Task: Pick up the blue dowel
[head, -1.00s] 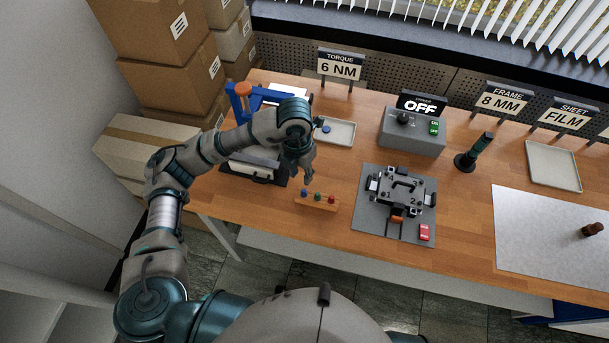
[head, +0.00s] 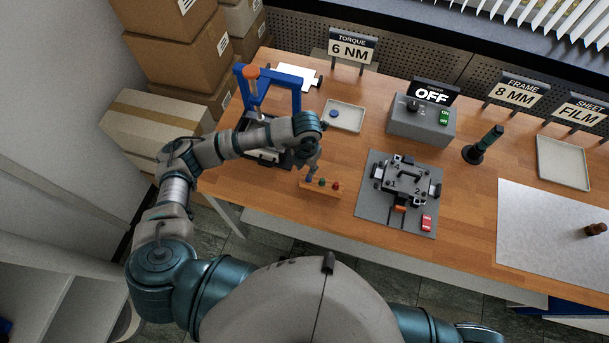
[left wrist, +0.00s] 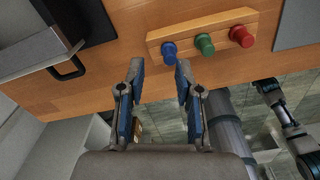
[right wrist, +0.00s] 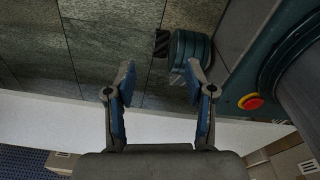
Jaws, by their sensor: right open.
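The blue dowel (left wrist: 169,50) stands in a small wooden block (left wrist: 196,28), at the left end of a row with a green dowel (left wrist: 205,43) and a red dowel (left wrist: 241,36). In the head view the block (head: 327,190) lies near the table's front edge, and the blue dowel is mostly hidden by my gripper. My left gripper (head: 312,174) is right above the block's left end. In the left wrist view its fingers (left wrist: 160,80) are open and empty, with the blue dowel ahead of the gap. My right gripper (right wrist: 162,80) is open and empty over the floor.
A grey fixture plate (head: 370,215) with a clamp frame stands right of the block. A blue press (head: 270,95) stands behind my left forearm. A tray (head: 350,117) with a blue disc, a control box (head: 420,125) and a white sheet (head: 540,235) are farther off.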

